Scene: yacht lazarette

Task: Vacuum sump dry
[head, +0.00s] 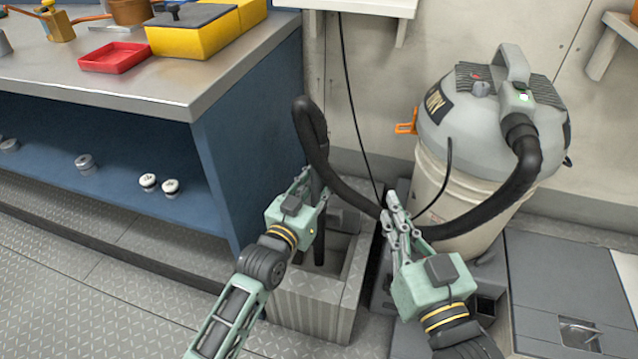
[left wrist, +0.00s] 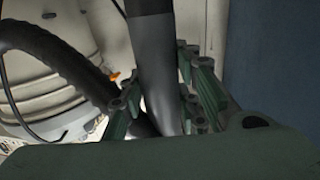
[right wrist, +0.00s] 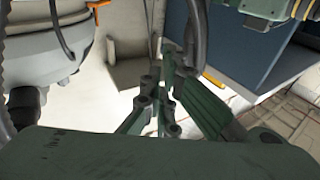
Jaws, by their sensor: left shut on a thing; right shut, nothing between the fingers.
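The grey and cream vacuum (head: 490,125) stands at the right, with a small lit switch (head: 523,97) on top. Its black hose (head: 360,205) loops left and rises to a bend above my left gripper (head: 314,190). My left gripper is shut on the dark wand at the hose's end, which also shows upright in the left wrist view (left wrist: 155,75). The wand's lower part goes down into the open sump (head: 305,303), a grey box in the floor. The sump's bottom and any water are hard to see. My right gripper (head: 394,208) is shut and empty beside the hose, right of the sump.
A blue workbench (head: 250,140) stands left of the sump, with a red tray (head: 115,57) and a yellow box (head: 190,30) on top. Its shelf holds several small round parts. A thin black cable hangs down the wall. Grey floor hatches (head: 560,280) lie at the right.

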